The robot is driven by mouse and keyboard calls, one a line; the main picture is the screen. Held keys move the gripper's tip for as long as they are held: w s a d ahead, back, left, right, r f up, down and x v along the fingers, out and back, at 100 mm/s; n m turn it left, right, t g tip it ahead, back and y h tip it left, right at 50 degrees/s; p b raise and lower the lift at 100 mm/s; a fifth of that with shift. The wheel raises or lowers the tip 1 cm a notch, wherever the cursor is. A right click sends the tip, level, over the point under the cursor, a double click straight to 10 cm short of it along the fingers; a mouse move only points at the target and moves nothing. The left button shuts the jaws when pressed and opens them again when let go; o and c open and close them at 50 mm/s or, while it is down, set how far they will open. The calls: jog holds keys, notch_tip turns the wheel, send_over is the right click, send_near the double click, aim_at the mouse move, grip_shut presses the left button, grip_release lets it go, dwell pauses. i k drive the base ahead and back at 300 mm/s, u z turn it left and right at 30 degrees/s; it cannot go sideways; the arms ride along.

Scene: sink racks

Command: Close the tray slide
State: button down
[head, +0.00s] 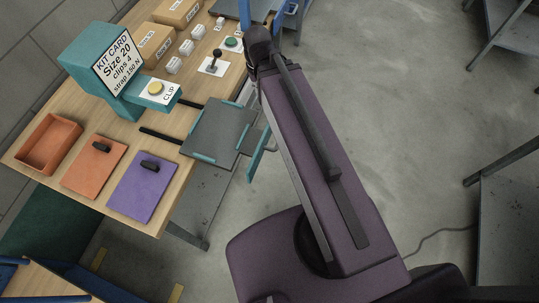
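The tray slide is a grey plate with teal edge strips (219,131), in the middle of the head view. It stands pulled out to the right on two black rails (161,136) and overhangs the table's right edge. A teal front piece (260,158) hangs at its right side, close to my purple arm, which partly covers that area. I cannot tell whether the arm touches it. The tray looks empty. My gripper cannot be made out; only my arm's links show.
A teal station with a kit card (115,58) and a yellow button (155,88) stands left of the slide. The wooden table holds an orange bin (50,145), an orange lid (93,168), a purple lid (142,187), boxes and a joystick panel (214,66).

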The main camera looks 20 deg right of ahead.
aim_at(222, 130)
jog(key=z, duration=0.1)
jog(key=k, duration=2.15)
jog(key=u, duration=0.5)
jog(key=i, duration=1)
